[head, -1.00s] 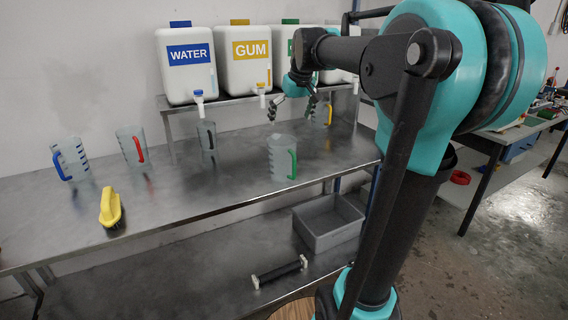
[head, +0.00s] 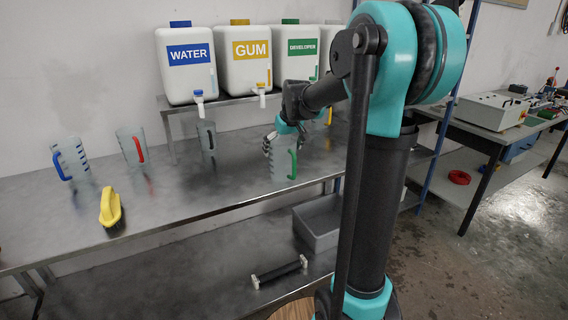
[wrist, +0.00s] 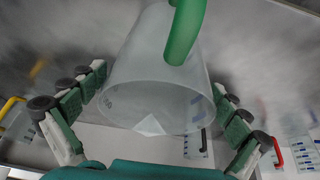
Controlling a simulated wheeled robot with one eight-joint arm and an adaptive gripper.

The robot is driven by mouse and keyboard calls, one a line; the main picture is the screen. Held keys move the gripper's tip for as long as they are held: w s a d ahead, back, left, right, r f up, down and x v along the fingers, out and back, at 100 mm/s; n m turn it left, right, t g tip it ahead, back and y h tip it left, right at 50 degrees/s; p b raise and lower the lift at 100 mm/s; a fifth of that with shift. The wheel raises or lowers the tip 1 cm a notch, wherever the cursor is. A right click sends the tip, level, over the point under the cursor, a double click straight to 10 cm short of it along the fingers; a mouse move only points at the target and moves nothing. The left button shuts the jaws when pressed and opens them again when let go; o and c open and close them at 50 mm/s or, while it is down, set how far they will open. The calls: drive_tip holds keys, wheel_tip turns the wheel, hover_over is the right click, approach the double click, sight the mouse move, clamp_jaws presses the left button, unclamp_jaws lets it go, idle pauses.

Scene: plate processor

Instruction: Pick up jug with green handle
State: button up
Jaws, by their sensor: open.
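The jug with the green handle (head: 281,166) is a clear jug standing on the steel table, its green handle on the right. My gripper (head: 285,146) is at the jug's upper part in the head view, with fingers on both sides of it. In the wrist view the jug (wrist: 160,85) lies between the spread fingers of my gripper (wrist: 150,112), its green handle at the top. The gripper is open. Gaps show between the fingers and the jug wall there.
Jugs with blue (head: 72,160), red (head: 132,146) and black (head: 206,138) handles stand to the left. A yellow brush (head: 111,207) lies at the front left. Labelled canisters (head: 243,62) stand on a raised shelf behind. A grey bin (head: 318,222) sits on the lower shelf.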

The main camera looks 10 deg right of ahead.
drive_tip(key=shift+w+a+f, duration=0.1)
drive_tip(key=shift+w+f, duration=0.15)
drive_tip(key=shift+f, duration=0.35)
drive_tip(key=c, duration=1)
drive_tip(key=shift+r, duration=0.1)
